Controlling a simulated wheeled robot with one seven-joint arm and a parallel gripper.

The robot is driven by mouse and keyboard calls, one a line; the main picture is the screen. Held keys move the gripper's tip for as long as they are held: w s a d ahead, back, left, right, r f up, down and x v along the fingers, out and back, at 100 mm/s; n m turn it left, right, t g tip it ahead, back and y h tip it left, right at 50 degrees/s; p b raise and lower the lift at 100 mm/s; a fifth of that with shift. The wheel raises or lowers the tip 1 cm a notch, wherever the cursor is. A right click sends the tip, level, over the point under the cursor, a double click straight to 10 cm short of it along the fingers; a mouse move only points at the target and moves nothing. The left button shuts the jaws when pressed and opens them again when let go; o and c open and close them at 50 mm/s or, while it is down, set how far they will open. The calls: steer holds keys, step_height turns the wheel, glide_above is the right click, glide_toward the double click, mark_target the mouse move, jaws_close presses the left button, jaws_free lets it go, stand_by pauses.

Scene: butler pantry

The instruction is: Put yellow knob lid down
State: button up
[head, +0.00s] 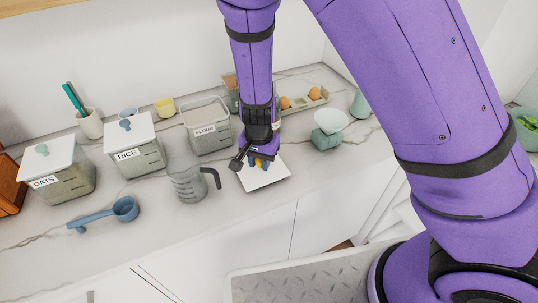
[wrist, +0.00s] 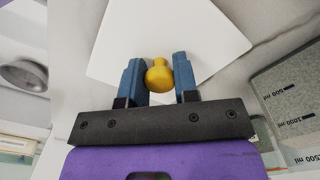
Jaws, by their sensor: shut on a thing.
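The yellow knob lid is a flat white square plate (head: 268,180) with a round yellow knob (wrist: 159,76). It is over the counter near the front edge, in front of the flour container. My gripper (head: 258,162) is above it, pointing down. In the wrist view, the blue fingers (wrist: 160,78) stand on either side of the knob and are shut on it. The white plate (wrist: 190,28) spreads out beyond the fingers. I cannot tell whether the plate touches the counter.
The flour container (head: 207,126) stands open behind the lid. A measuring jug (head: 188,181) is close on the left, its handle toward my gripper. A pale green scale (head: 327,130) stands to the right. Rice (head: 136,147) and oats (head: 60,172) containers and a blue scoop (head: 108,213) are further left.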

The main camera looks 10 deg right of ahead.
steer(key=shift+a+f, duration=0.1)
steer(key=shift+f, duration=0.15)
steer(key=shift+f, duration=0.1)
steer(key=o, duration=0.9)
step_height(320, 180, up, 12)
steer(key=shift+s+r, duration=0.1)
